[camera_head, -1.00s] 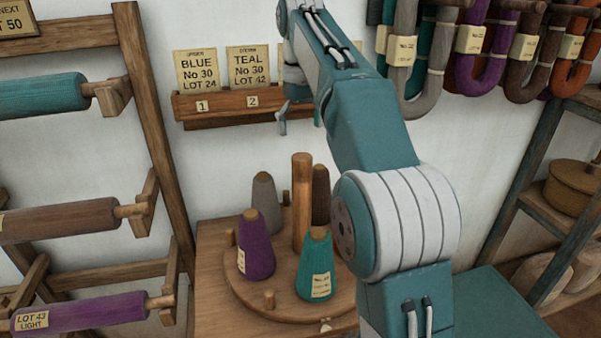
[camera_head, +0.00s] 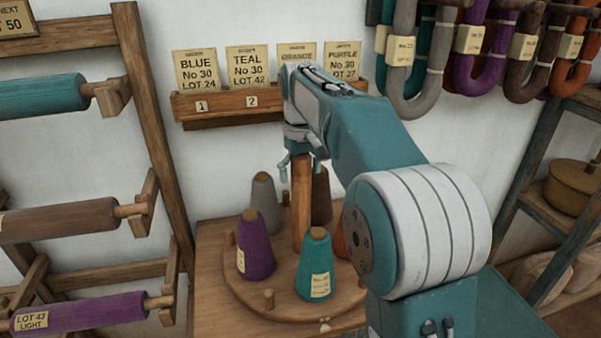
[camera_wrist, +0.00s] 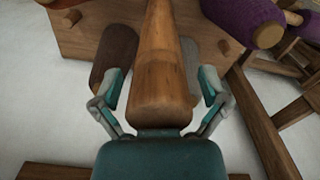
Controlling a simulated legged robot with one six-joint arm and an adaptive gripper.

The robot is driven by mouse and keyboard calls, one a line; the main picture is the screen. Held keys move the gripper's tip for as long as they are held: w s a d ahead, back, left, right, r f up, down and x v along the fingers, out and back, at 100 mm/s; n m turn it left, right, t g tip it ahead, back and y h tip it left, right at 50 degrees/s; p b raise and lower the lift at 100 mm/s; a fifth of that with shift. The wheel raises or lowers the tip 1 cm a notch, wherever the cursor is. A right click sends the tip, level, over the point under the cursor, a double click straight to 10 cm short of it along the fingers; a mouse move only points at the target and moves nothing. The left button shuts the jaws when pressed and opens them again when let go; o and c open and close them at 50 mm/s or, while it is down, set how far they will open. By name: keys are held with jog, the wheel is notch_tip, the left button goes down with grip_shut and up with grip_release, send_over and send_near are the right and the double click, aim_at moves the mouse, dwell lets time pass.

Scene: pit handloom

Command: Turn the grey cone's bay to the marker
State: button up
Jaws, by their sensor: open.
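The grey cone (camera_head: 266,207) stands at the back left of a round wooden turntable (camera_head: 290,315). In the wrist view the grey cone (camera_wrist: 191,62) is partly hidden behind the turntable's centre post (camera_wrist: 161,70). My gripper (camera_head: 303,168) is at the top of that post (camera_head: 301,205). In the wrist view its open fingers (camera_wrist: 160,98) lie either side of the post, with gaps. A purple cone (camera_head: 256,248), a teal cone (camera_head: 317,265), a brown cone (camera_head: 321,195) and a partly hidden orange cone (camera_head: 340,245) share the turntable. A small pale piece (camera_head: 325,327), possibly the marker, shows at its front.
Short pegs stand on the turntable's rim, one at the front (camera_head: 268,298). A rack with yarn rolls (camera_head: 55,220) stands left. A card ledge (camera_head: 225,103) is on the wall behind. Yarn hanks (camera_head: 490,45) hang above right, and a shelf (camera_head: 530,215) stands right.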

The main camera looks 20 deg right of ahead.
jog(key=shift+c, duration=0.3)
jog(key=c, duration=1.1)
jog(key=shift+n, duration=0.7)
jog(key=shift+f+n, duration=0.1)
jog(key=shift+n, duration=13.6)
